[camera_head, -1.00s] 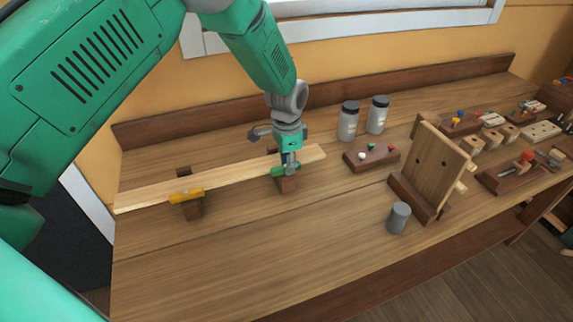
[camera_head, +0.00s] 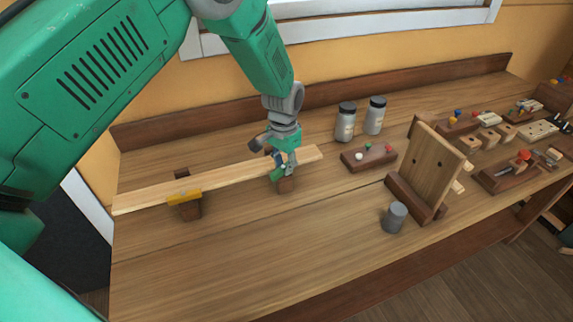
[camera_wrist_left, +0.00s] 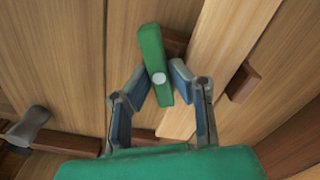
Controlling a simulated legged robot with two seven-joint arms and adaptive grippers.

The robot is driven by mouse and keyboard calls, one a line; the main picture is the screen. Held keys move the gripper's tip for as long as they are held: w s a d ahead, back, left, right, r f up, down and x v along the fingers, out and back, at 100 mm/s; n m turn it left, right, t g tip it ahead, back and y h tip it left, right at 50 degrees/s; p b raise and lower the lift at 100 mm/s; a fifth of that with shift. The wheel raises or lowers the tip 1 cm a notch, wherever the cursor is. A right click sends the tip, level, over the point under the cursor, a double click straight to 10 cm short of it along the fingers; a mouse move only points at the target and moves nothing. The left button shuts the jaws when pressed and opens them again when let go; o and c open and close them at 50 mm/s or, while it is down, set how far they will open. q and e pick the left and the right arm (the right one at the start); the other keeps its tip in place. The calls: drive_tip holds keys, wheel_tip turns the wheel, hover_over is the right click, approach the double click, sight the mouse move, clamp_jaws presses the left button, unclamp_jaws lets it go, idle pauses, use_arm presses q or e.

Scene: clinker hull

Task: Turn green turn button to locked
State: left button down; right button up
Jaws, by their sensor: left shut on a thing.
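The green turn button (camera_head: 277,174) sits on a brown block (camera_head: 286,185) at the front edge of a pale plank (camera_head: 232,175). In the left wrist view the green bar (camera_wrist_left: 151,50) pivots on a pale round pin and lies at a slant to the plank (camera_wrist_left: 232,50). Its lower end is near the plank's edge; I cannot tell whether it overlaps. My left gripper (camera_head: 278,161) is above the block, its fingers (camera_wrist_left: 159,81) closed on both sides of the bar. The yellow turn button (camera_head: 184,197) is on another block further left. My right gripper is not in view.
Two lidded jars (camera_head: 346,122) stand behind a small block with coloured pegs (camera_head: 370,157). An upright wooden board (camera_head: 432,166) and a grey cylinder (camera_head: 395,217) are to the right. The front left of the bench (camera_head: 210,265) is clear.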

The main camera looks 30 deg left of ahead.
use_arm(q)
drive_tip(key=n, duration=0.6)
drive_tip(key=shift+s+a+f, duration=0.1)
drive_tip(key=shift+s+f, duration=0.2)
drive_tip(key=shift+s, duration=0.1)
drive_tip(key=n, duration=0.6)
drive_tip(key=shift+n+p, duration=0.3)
drive_tip(key=c, duration=1.6)
unclamp_jaws()
drive_tip(key=shift+o, duration=0.6)
drive_tip(key=shift+w+r, duration=0.1)
drive_tip(key=shift+d+r, duration=0.1)
drive_tip(key=shift+d, duration=0.1)
